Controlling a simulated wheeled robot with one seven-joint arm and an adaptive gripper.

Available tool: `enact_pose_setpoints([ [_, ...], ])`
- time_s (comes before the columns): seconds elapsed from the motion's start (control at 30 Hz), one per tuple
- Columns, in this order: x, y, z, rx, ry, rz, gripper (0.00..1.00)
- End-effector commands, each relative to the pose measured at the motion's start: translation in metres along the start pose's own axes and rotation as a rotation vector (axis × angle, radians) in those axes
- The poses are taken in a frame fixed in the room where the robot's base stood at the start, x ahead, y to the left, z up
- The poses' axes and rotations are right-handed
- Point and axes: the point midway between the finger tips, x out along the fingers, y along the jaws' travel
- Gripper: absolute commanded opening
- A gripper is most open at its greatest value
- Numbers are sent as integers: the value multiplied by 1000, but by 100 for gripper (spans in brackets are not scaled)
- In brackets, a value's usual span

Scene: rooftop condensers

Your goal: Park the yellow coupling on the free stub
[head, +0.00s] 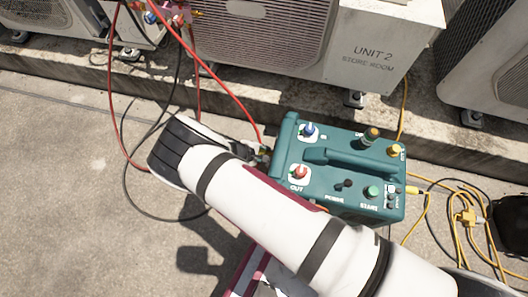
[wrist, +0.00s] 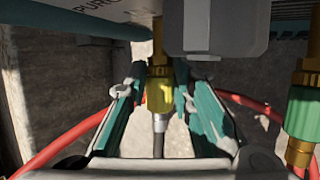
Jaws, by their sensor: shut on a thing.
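In the wrist view the yellow coupling (wrist: 159,94) stands upright between the teal fingers of my gripper (wrist: 160,82), which is shut on it. A grey hose end runs down from it. A brass fitting (wrist: 157,42) is in line directly above the coupling; I cannot tell whether it is the free stub or whether the two are fully joined. In the head view my arm hides most of the gripper and the coupling, at the left side of the teal machine (head: 290,145).
A green coupling (wrist: 303,108) with brass ends is at the right in the wrist view. A red hose (wrist: 258,108) passes behind the fingers. Red and black hoses loop left of the machine (head: 113,100). Yellow cable (head: 465,218) lies right. Condenser units (head: 372,50) line the back.

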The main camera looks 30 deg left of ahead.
Motion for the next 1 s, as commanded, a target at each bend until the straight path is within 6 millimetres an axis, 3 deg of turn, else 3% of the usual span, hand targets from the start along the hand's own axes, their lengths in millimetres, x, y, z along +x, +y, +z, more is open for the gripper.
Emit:
enact_pose_setpoints([
  [1.0, -5, 0, -13, 0, 1, 0, 0],
])
